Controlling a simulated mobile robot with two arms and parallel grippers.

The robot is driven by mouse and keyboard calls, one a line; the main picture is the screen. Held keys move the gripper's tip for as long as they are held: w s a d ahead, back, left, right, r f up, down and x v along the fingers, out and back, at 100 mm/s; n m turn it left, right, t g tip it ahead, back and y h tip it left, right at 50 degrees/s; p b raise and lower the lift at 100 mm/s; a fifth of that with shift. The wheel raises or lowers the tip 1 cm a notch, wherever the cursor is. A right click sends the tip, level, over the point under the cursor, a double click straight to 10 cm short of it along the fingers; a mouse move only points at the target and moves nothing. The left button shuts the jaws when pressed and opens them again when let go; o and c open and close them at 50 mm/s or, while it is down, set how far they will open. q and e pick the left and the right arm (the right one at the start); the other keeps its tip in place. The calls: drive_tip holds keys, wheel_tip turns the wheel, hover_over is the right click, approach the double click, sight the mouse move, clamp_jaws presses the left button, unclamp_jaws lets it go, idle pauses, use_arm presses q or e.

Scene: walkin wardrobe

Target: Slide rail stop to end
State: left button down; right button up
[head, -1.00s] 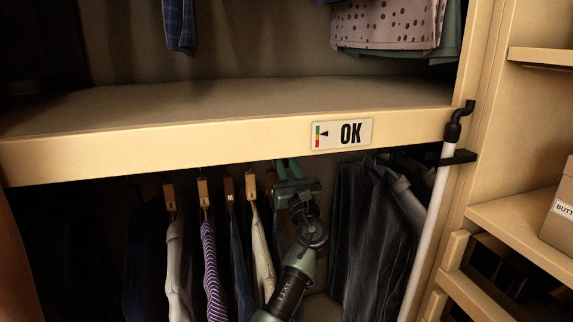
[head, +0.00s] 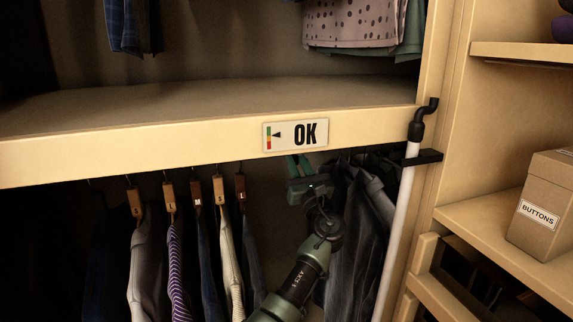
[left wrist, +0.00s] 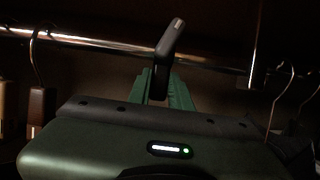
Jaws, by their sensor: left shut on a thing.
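My left gripper (head: 300,165) reaches up under the shelf, between the hanging shirts and the dark trousers. In the left wrist view its green fingers (left wrist: 170,92) are shut on the rail stop (left wrist: 167,50), a dark, slim piece with a lighter tip. The rail stop stands tilted at the metal rail (left wrist: 215,65), its lower part between the fingers. In the head view the shelf edge and gripper hide the rail and stop. My right gripper is in neither view.
Several shirts on wooden-topped hangers (head: 169,195) hang left of my gripper; dark trousers (head: 355,230) hang to its right. An "OK" sign (head: 295,135) is on the shelf edge. A white pole (head: 400,215) stands at the right, near shelves with a "BUTTONS" box (head: 545,200).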

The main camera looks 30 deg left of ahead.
use_arm(q)
drive_tip(key=shift+w+d, duration=0.15)
drive_tip(key=c, duration=1.6)
unclamp_jaws()
drive_tip(key=shift+o, duration=0.2)
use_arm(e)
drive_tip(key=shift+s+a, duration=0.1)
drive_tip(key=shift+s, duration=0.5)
use_arm(q)
drive_tip(key=shift+s, duration=0.25)
drive_tip(key=v, duration=0.7)
drive_tip(key=shift+d+f, duration=0.2)
drive_tip(key=shift+d, duration=0.05)
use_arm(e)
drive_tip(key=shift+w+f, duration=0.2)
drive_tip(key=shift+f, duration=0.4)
use_arm(q)
drive_tip(key=shift+s, duration=0.15)
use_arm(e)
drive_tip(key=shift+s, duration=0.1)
